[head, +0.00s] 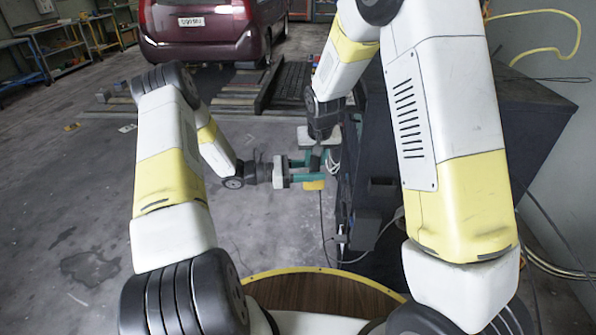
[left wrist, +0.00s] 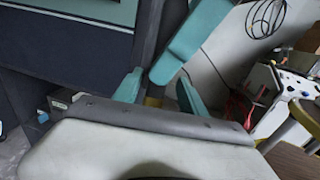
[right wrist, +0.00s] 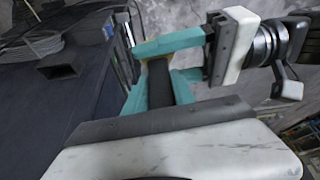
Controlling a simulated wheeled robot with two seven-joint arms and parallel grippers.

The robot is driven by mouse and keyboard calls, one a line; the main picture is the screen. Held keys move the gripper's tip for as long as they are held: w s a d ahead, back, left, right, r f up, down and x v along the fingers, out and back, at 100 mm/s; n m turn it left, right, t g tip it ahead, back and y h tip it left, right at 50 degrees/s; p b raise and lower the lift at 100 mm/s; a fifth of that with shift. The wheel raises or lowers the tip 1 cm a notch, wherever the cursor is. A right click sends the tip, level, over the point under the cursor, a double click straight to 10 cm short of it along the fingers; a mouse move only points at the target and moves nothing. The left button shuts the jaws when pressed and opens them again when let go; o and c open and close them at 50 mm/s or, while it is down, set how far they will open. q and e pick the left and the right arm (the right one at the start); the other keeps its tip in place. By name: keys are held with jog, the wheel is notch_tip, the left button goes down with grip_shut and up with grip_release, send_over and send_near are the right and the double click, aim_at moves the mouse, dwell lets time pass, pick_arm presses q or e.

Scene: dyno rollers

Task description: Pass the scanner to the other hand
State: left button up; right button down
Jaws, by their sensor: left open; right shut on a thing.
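The scanner (head: 315,161) is a small dark handheld tool with a yellow part (head: 314,185) at its lower end. My right gripper (head: 322,158) comes down from above and is shut on it. In the right wrist view the dark scanner body (right wrist: 160,84) stands between the right gripper's teal fingers. My left gripper (head: 303,170) reaches in from the left, open, with its fingers close around the scanner's lower part. Much of the scanner is hidden by the fingers.
A dark cabinet (head: 375,150) stands just right of the grippers, with cables beside it. A round wooden stool or table top (head: 320,293) with a yellow rim is below. A red car (head: 212,30) and a lift ramp (head: 285,85) are behind.

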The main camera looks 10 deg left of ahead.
pick_arm(q)
jog(key=shift+w+d, duration=0.2)
jog(key=shift+d, duration=0.75)
jog(key=shift+w+d, duration=0.2)
jog(key=shift+d, duration=0.7)
jog(key=shift+s, duration=0.1)
grip_shut()
pick_arm(e)
jog(key=shift+w, duration=0.1)
jog(key=c, duration=1)
grip_release()
jog(key=shift+o, duration=0.2)
jog(key=shift+r, duration=0.1)
